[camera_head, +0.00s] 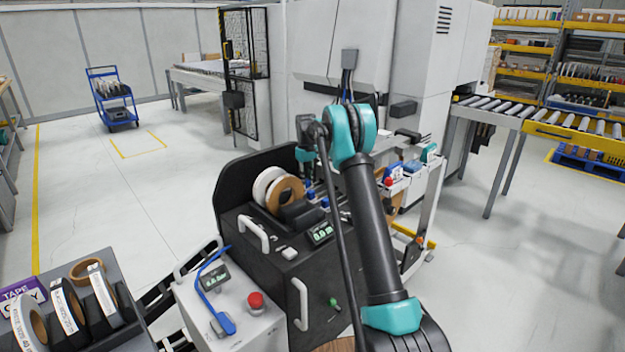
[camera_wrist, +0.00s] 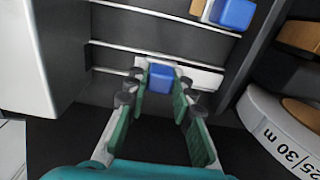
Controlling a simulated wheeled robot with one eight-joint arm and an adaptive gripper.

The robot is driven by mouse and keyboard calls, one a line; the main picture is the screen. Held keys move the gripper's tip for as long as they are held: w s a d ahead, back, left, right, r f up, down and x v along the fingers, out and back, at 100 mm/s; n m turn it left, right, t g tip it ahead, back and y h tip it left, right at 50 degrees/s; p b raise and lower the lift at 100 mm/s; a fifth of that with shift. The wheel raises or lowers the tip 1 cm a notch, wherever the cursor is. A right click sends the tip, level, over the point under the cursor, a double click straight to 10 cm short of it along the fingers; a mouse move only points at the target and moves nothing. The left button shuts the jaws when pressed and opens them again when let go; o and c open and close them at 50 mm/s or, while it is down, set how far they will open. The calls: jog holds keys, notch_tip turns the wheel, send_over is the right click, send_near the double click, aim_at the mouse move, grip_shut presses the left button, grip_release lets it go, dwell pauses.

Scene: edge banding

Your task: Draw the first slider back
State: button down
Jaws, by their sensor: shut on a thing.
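In the wrist view, a blue slider knob (camera_wrist: 161,79) sits on a pale bar lying across a dark slotted panel. My gripper (camera_wrist: 160,74) has its green-padded fingers on either side of this knob and is shut on it. A second blue knob (camera_wrist: 234,13) on another pale slider, with a tan piece beside it, shows at the upper right, apart from my fingers. In the head view, my arm reaches over the black banding machine (camera_head: 265,250); my fingertips cannot be made out there.
Large banding rolls stand close to my gripper's right, a white one (camera_wrist: 262,112) among them. A white housing (camera_wrist: 25,60) rises at the left. A grey control box (camera_head: 245,330) with a red button (camera_head: 255,300) stands in front of the machine. Open floor lies to the left.

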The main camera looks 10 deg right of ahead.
jog(key=shift+s+a, duration=0.2)
jog(key=shift+a, duration=0.05)
jog(key=c, duration=1.3)
grip_release()
notch_tip(320, 180, up, 12)
jog(key=shift+c, duration=0.3)
